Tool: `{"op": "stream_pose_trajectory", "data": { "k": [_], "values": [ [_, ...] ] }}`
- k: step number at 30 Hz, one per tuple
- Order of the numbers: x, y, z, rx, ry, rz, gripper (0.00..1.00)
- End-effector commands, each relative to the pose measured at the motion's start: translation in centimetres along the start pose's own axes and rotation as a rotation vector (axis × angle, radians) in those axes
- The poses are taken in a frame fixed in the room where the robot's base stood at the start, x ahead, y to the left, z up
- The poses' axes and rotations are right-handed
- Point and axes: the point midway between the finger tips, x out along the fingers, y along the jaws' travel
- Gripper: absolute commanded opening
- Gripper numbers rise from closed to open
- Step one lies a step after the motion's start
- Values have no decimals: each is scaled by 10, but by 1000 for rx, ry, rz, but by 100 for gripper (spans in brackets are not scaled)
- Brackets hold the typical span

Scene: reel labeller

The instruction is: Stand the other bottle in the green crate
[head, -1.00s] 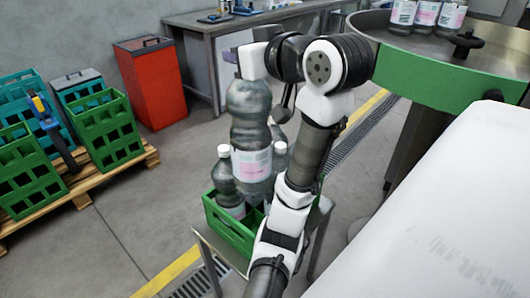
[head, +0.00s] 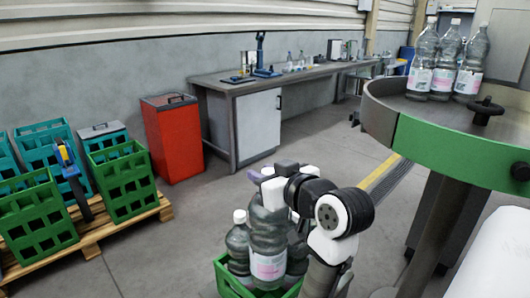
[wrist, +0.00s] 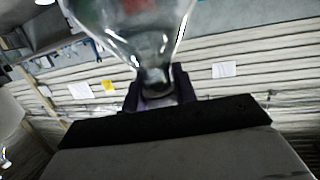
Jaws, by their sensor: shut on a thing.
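My gripper (head: 268,176) is shut on the neck of a clear plastic bottle (head: 268,230) with a white and pink label. The bottle hangs upright over the green crate (head: 228,284), its lower end near or inside the crate; the frame's bottom edge hides how deep. Its neck is between the dark fingers in the wrist view (wrist: 140,45). Another bottle (head: 238,243) with a white cap stands in the crate, left of the held one. A further bottle (head: 297,256) shows partly behind the held bottle on the right.
Several bottles (head: 443,60) stand on the round green-rimmed table (head: 440,145) at right. A pallet (head: 100,232) with green and teal crates (head: 122,182) is at left. A red bin (head: 172,138) and a workbench (head: 232,88) stand behind. The floor between is clear.

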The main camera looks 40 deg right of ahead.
Motion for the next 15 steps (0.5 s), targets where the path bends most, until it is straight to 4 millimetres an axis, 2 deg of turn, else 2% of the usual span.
{"op": "stream_pose_trajectory", "data": {
  "k": [15],
  "values": [
    [18,0,90,1,4,1,0]
  ]
}}
